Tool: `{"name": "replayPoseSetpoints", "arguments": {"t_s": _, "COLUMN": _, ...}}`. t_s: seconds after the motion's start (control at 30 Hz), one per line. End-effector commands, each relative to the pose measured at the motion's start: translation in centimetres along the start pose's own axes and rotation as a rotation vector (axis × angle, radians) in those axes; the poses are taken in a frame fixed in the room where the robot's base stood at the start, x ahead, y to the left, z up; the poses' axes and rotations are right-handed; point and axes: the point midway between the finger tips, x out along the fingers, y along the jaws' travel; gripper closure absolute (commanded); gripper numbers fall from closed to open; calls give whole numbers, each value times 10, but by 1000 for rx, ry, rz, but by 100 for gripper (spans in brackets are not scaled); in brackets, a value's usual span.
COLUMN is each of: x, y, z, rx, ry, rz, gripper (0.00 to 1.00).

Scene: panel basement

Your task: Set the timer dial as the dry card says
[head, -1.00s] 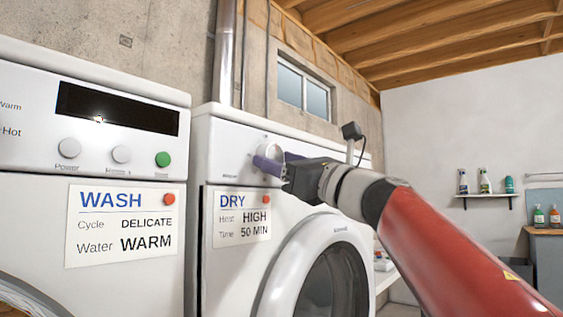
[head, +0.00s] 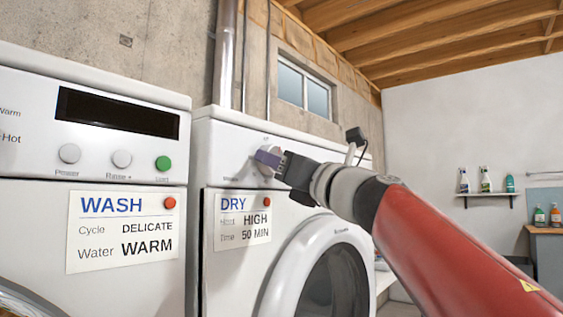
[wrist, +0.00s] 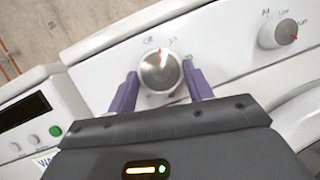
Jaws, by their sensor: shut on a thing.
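The dry card (head: 243,236) on the dryer front reads Heat HIGH, Time 50 MIN. The timer dial (wrist: 160,72) is a round silver knob on the dryer's control panel, with "Off" printed at its upper left and other small labels to the right. Its red-and-white pointer mark is at the top, just right of "Off". My gripper (wrist: 161,88) has one purple finger on each side of the dial and is shut on it. In the head view, my gripper (head: 270,160) hides most of the dial.
The heat dial (wrist: 279,34) sits to the right on the same panel, its red mark toward a label ending in "um". The washer (head: 25,140) with its wash card (head: 120,250) stands at left. The round dryer door (head: 325,265) is below my arm.

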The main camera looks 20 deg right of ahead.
Motion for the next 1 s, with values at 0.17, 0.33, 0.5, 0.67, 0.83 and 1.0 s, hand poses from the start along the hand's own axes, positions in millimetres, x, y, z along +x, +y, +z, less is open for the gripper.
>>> {"name": "replayPoseSetpoints", "arguments": {"t_s": 0.17, "x": -1, "y": 1, "z": 2, "rx": 151, "ry": 11, "rz": -67, "gripper": 72}}
{"name": "replayPoseSetpoints", "arguments": {"t_s": 0.33, "x": -1, "y": 2, "z": 3, "rx": 297, "ry": 23, "rz": -127, "gripper": 72}}
{"name": "replayPoseSetpoints", "arguments": {"t_s": 0.5, "x": -1, "y": 2, "z": 4, "rx": 444, "ry": 36, "rz": -187, "gripper": 72}}
{"name": "replayPoseSetpoints", "arguments": {"t_s": 0.67, "x": 0, "y": 3, "z": 4, "rx": 586, "ry": 49, "rz": -243, "gripper": 72}}
{"name": "replayPoseSetpoints", "arguments": {"t_s": 0.83, "x": 1, "y": 4, "z": 6, "rx": 736, "ry": 62, "rz": -301, "gripper": 72}}
{"name": "replayPoseSetpoints", "arguments": {"t_s": 1.0, "x": 1, "y": 5, "z": 7, "rx": 887, "ry": 75, "rz": -360, "gripper": 72}}
